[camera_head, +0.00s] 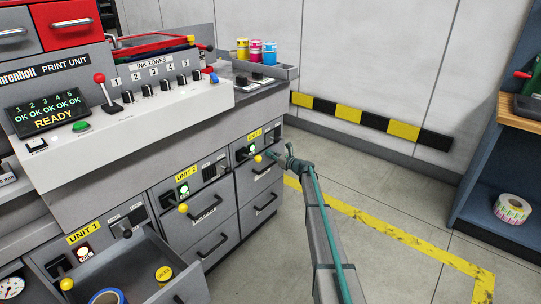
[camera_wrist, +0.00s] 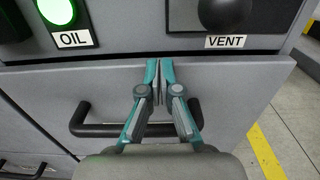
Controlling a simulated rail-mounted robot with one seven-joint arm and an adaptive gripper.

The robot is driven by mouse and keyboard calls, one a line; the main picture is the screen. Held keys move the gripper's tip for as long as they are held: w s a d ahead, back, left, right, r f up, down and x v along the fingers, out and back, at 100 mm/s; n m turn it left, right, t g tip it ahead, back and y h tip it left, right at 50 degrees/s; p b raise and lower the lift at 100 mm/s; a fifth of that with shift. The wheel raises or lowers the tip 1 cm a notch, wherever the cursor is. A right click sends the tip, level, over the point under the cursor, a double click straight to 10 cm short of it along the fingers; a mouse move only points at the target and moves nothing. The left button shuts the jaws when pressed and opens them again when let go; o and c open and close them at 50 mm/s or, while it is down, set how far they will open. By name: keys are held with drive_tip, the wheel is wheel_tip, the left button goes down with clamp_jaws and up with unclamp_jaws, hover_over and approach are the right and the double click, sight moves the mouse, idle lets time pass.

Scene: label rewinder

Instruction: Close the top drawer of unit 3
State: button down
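Unit 3 (camera_head: 254,135) is the far right unit of the print machine, with its yellow label above a lit green lamp. Its top drawer (camera_head: 258,173) has a grey front and a black bar handle. The drawer front (camera_wrist: 50,92) fills the wrist view under the OIL and VENT labels, its handle (camera_wrist: 95,130) partly hidden behind my fingers. The front looks about level with the cabinet; I cannot tell whether a small gap remains. My gripper (camera_head: 270,153) is shut and empty, its fingertips (camera_wrist: 159,68) together at the top edge of the drawer front.
Unit 1's drawer (camera_head: 118,268) stands open at lower left, holding a blue-rimmed roll and a yellow can. Unit 2's drawers (camera_head: 208,207) look shut. Yellow knobs stick out from the panels. A blue shelf (camera_head: 490,185) stands at right. The floor between is clear.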

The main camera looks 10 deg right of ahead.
drive_tip(key=v, duration=1.4)
drive_tip(key=s+a+f+n+g+h, duration=0.1)
drive_tip(key=s+a+f+n+g, duration=0.35)
drive_tip(key=s+f+n, duration=0.4)
drive_tip(key=s+a+f+n+g+h, duration=0.1)
drive_tip(key=s+a+f+n+g, duration=0.4)
drive_tip(key=s+f, duration=0.6)
drive_tip(key=s+a+f+n+g+h, duration=0.1)
drive_tip(key=s+a+f+n+g, duration=0.15)
drive_tip(key=s, duration=0.65)
drive_tip(key=s+a+f+n+g+h, duration=0.1)
drive_tip(key=s+a+f+n, duration=0.25)
drive_tip(key=s, duration=0.55)
drive_tip(key=s+a+f+n+g+h, duration=0.1)
drive_tip(key=s+a+f+n+g, duration=0.2)
drive_tip(key=s, duration=0.6)
drive_tip(key=s+a+f+n+g+h, duration=0.1)
drive_tip(key=s+n+g+h, duration=0.2)
drive_tip(key=s, duration=1.5)
drive_tip(key=s+a+f+n+g+h, duration=0.2)
drive_tip(key=s+n+g+h, duration=0.1)
drive_tip(key=s, duration=1.5)
wheel_tip(320, 180, up, 14)
drive_tip(key=w+p, duration=0.1)
drive_tip(key=p, duration=1.3)
drive_tip(key=shift+t+p, duration=0.3)
drive_tip(key=shift+p, duration=0.05)
